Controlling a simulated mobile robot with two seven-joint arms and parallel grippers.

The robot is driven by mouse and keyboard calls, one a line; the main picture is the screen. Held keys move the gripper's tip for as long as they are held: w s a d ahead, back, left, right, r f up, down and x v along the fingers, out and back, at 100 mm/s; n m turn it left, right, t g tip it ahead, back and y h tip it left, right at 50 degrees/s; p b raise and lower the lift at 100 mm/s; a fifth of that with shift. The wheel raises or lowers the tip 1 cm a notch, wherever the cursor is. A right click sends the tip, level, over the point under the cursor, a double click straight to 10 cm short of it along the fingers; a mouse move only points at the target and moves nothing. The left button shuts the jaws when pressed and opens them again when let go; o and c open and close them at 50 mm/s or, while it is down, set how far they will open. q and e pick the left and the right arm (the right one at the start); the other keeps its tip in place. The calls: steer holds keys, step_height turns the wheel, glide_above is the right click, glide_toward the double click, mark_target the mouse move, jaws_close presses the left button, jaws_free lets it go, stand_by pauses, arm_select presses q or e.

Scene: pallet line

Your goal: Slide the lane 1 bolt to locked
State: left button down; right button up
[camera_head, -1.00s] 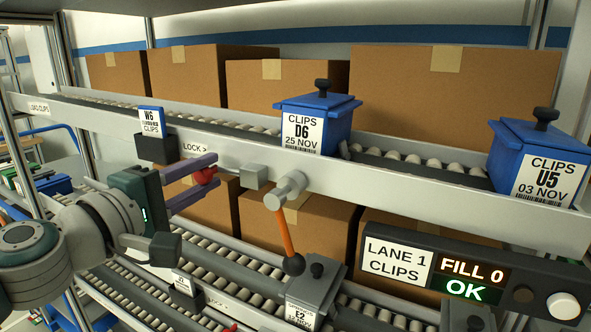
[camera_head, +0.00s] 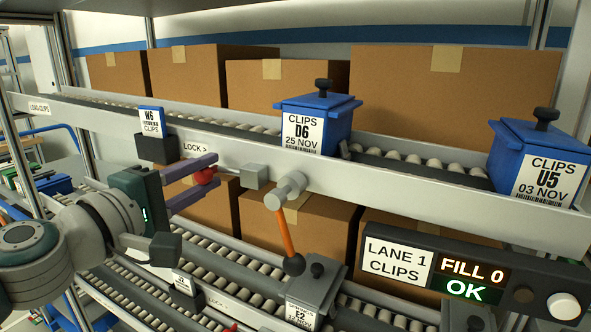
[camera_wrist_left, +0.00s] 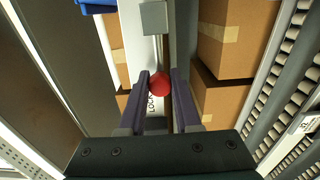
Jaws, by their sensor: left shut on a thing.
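The lane 1 bolt is a rod with a round red knob (camera_head: 205,176), on the front of the grey upper rail below the printed "LOCK >" sign (camera_head: 195,147). Its rod runs right to a square grey block (camera_head: 255,176). My left gripper (camera_head: 211,172) has its purple fingers closed on the red knob, one above and one below it. In the left wrist view the knob (camera_wrist_left: 159,88) sits between the two fingers (camera_wrist_left: 159,92), and the rod leads up to the grey block (camera_wrist_left: 154,17). The lettering is partly hidden there. My right gripper is not in view.
Right of the block, an orange lever (camera_head: 286,235) with a dark ball hangs from a grey pivot (camera_head: 285,190). A lane 1 display (camera_head: 452,272) reads "FILL 0" and "OK". Blue bins D6 (camera_head: 318,120) and U5 (camera_head: 540,160) stand on the upper rollers. Cartons sit behind.

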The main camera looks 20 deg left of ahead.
mark_target(242, 176)
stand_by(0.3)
arm_select(q)
steer(key=d, duration=0.2)
steer(key=d+p, duration=0.1)
steer(key=d, duration=0.1)
steer(key=shift+s+d, duration=0.2)
steer(key=shift+d, duration=0.25)
steer(key=c, duration=0.6)
jaws_free()
steer(key=shift+d, duration=0.1)
